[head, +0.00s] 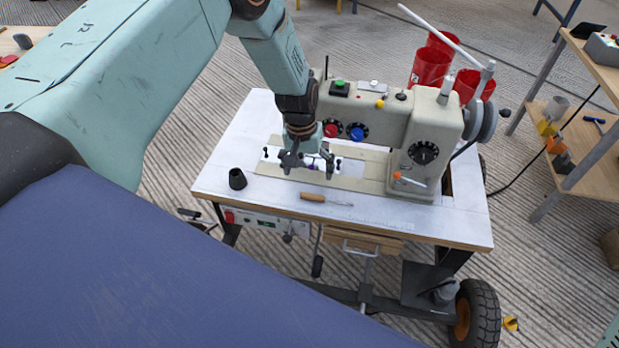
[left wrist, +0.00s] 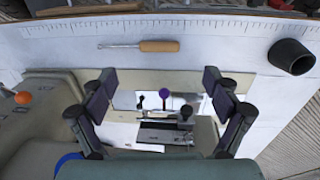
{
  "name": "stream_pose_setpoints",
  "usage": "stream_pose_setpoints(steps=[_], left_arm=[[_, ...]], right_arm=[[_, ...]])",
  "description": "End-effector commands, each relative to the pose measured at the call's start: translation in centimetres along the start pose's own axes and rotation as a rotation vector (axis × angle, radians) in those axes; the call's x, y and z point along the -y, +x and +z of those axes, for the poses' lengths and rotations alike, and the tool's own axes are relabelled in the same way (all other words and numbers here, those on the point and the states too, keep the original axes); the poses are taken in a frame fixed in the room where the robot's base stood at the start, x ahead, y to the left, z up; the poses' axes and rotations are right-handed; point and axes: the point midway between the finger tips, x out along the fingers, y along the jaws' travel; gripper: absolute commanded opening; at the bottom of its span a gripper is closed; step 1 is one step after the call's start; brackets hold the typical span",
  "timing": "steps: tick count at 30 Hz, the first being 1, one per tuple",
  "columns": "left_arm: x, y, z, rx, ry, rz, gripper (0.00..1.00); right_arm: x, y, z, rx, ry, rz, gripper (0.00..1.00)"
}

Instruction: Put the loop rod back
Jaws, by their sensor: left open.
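A thin metal rod with a wooden handle (head: 312,197) lies flat on the white table top (head: 390,212), in front of the sewing machine (head: 432,125). I take it for the loop rod. In the left wrist view the same tool (left wrist: 158,46) lies beyond my fingertips, apart from them, its metal end to the left. My left gripper (head: 308,168) is open, with nothing held between its fingers, over the machine's bed. It also shows in the left wrist view (left wrist: 160,86). Under it are a purple-knobbed lever (left wrist: 165,94) and small dark knobs. My right gripper is not in view.
A dark tapered cup (head: 237,179) stands at the table's left; it also shows in the left wrist view (left wrist: 291,57). The machine's tall head and handwheel (head: 486,120) rise at the right. Red bins (head: 430,67) stand behind. A wooden shelf (head: 580,140) is far right.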

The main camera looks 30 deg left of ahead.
Motion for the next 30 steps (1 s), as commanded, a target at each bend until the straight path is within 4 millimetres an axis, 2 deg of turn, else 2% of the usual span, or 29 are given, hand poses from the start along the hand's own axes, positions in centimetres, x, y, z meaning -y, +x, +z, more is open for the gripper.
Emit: stream_pose_setpoints(steps=[1,6,19,23,30], left_arm=[[0.0,-1.1,-0.1,-0.001,-0.001,0.001,0.88],[0.0,-2.7,0.0,0.0,-0.001,0.0,0.88],[0.0,-2.9,0.0,0.001,0.0,0.0,0.88],[0.1,-2.1,0.1,0.002,0.0,-0.001,0.88],[0.1,1.8,0.1,0.003,0.001,-0.001,0.88]], right_arm=[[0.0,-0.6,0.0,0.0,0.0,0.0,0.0],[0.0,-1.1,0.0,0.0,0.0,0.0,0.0],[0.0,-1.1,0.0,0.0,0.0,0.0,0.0],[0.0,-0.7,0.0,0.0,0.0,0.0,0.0],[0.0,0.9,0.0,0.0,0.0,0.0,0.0]])
